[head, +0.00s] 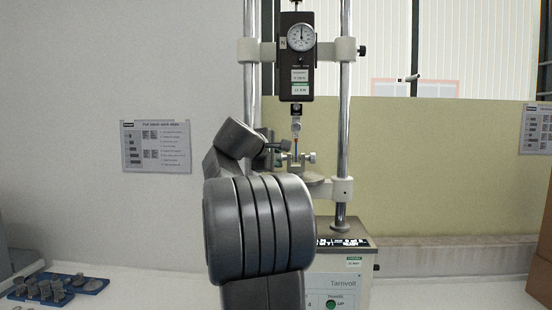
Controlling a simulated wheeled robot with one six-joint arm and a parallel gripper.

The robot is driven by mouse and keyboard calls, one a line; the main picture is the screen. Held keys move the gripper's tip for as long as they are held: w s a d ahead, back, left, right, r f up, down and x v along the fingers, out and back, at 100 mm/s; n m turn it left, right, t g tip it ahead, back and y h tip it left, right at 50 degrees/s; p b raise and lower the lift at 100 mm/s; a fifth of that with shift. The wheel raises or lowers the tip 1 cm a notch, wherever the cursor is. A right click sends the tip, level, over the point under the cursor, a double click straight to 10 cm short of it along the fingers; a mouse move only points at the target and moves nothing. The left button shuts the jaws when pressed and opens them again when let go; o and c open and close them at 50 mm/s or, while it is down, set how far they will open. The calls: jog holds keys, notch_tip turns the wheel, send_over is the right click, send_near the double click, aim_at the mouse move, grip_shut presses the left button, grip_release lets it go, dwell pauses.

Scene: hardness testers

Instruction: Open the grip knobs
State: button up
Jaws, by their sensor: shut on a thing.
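The test stand holds a small upper grip (296,126) below the force gauge (296,55). A lower grip (298,163) sits on the crossbar, with its right-hand knob (312,157) in clear view. A thin coloured piece (296,148) stands upright between the grips. My gripper (279,154) reaches in from the left at the lower grip. It is shut on what looks like the left knob of that grip. My own arm and the gripper body hide most of that knob and the exact contact.
Two chrome columns (344,120) flank the grips closely. The base (345,280) has a display and a green button. A blue tray (58,287) with grey parts lies at lower left. A brown box (540,250) stands at the right edge. The right of the bench is clear.

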jog(key=f+b, duration=0.1)
jog(key=b, duration=0.1)
jog(key=shift+t+b, duration=0.3)
jog(key=shift+m+t+b, duration=0.3)
jog(key=shift+t+b, duration=0.1)
jog(key=shift+b, duration=0.6)
jog(key=t+h+b, duration=0.1)
jog(key=t+b, duration=0.1)
jog(key=b, duration=0.5)
jog(key=shift+f+m, duration=0.1)
jog(key=shift+m, duration=0.3)
jog(key=shift+t+h+b, duration=0.3)
jog(key=shift+t+b, duration=0.1)
jog(key=shift+b, duration=0.85)
jog(key=shift+r, duration=0.25)
jog(key=o, duration=1)
jog(key=b+v, duration=0.1)
jog(key=v, duration=1.3)
jog(key=shift+d, duration=0.1)
